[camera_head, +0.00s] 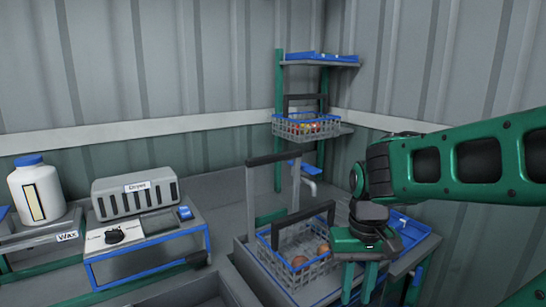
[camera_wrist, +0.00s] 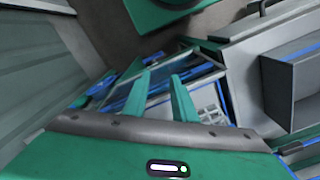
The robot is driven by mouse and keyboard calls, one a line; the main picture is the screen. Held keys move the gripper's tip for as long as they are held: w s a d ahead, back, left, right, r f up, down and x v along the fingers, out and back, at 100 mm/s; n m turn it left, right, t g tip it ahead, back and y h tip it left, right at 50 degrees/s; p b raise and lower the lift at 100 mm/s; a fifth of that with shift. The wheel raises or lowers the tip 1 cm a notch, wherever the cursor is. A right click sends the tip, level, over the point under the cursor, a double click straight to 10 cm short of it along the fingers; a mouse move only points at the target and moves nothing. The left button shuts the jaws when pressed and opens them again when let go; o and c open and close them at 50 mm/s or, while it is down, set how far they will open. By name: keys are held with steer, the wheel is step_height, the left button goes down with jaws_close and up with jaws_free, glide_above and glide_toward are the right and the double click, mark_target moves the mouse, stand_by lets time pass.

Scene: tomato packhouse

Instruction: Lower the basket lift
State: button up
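A wire basket (camera_head: 283,268) with a blue rim, a black handle and several reddish fruits sits in the grey tank at lower middle. Just behind it stand grey uprights with a black crossbar (camera_head: 274,160), which look like the lift frame. I cannot tell how high the basket sits in the tank. My green gripper (camera_head: 359,284) points down just right of the basket, apart from its handle. In the wrist view, the two fingers (camera_wrist: 160,97) are apart with nothing between them. A pale grid (camera_wrist: 206,101) right of them may be part of the basket.
A second basket (camera_head: 306,129) of fruit stands on a green rack behind. A blue tray (camera_head: 408,231) lies right of my gripper. A grey dryer (camera_head: 135,195), a dial panel (camera_head: 115,236) and a wax jar (camera_head: 37,191) stand on the left.

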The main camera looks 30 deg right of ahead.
stand_by(0.4)
steer(key=shift+o, duration=1.4)
steer(key=shift+s+r, duration=0.1)
steer(key=shift+s, duration=0.05)
steer(key=m, duration=1.1)
glide_toward(275, 154)
step_height(275, 154, down, 8)
steer(key=shift+s+a+f, duration=0.1)
steer(key=shift+s+f, duration=0.05)
jaws_close()
